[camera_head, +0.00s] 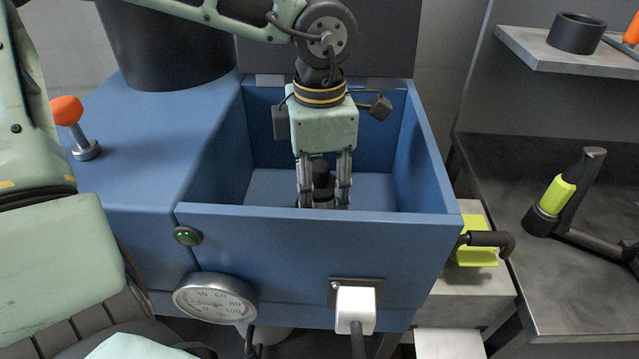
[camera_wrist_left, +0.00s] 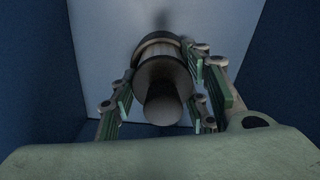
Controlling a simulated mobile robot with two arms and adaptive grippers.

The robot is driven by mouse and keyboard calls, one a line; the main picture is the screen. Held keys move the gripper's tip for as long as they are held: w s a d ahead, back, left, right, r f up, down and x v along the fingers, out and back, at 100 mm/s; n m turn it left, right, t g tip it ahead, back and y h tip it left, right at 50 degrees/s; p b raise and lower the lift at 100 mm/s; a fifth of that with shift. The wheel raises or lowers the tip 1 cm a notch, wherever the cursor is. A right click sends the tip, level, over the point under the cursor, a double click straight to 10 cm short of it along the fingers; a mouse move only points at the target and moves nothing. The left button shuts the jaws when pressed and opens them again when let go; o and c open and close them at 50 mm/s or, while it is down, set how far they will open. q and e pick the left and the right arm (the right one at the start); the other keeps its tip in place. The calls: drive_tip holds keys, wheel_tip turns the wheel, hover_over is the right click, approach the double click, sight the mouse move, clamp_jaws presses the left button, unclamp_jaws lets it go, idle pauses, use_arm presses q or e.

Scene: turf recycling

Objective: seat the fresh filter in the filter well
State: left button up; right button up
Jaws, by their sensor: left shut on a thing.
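My left gripper (camera_head: 324,192) points straight down inside the open blue housing (camera_head: 320,232). It is shut on the filter (camera_head: 321,173), a dark upright cylinder between its fingers. In the left wrist view, the filter (camera_wrist_left: 162,78) shows as a grey-brown cylinder with a black band and a dark round knob, with the fingers (camera_wrist_left: 165,98) on both sides. The front wall hides the filter's lower end in the head view. I cannot make out the filter well or tell whether the filter is seated.
The blue walls stand close around the gripper. The front carries a green button (camera_head: 187,236), a gauge (camera_head: 215,297) and a white plug (camera_head: 355,308). An orange-topped lever (camera_head: 68,112) stands left. A yellow-green tool (camera_head: 557,194) is on the right bench; a dark ring (camera_head: 576,33) sits on the shelf.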

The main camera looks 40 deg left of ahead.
sight(320, 163)
use_arm(q)
drive_tip(key=shift+f, duration=0.2)
use_arm(e)
drive_tip(key=shift+w+f, duration=0.1)
drive_tip(key=shift+w, duration=0.35)
use_arm(q)
drive_tip(key=o, duration=1.4)
drive_tip(key=shift+c, duration=0.2)
use_arm(e)
drive_tip(key=shift+s, duration=0.1)
use_arm(q)
drive_tip(key=shift+r, duration=4.05)
use_arm(e)
drive_tip(key=shift+s, duration=0.1)
use_arm(q)
wheel_tip(320, 163, down, 8)
drive_tip(key=shift+f, duration=0.1)
drive_tip(key=shift+r, duration=0.4)
use_arm(e)
drive_tip(key=shift+s+d, duration=0.1)
drive_tip(key=shift+s, duration=0.55)
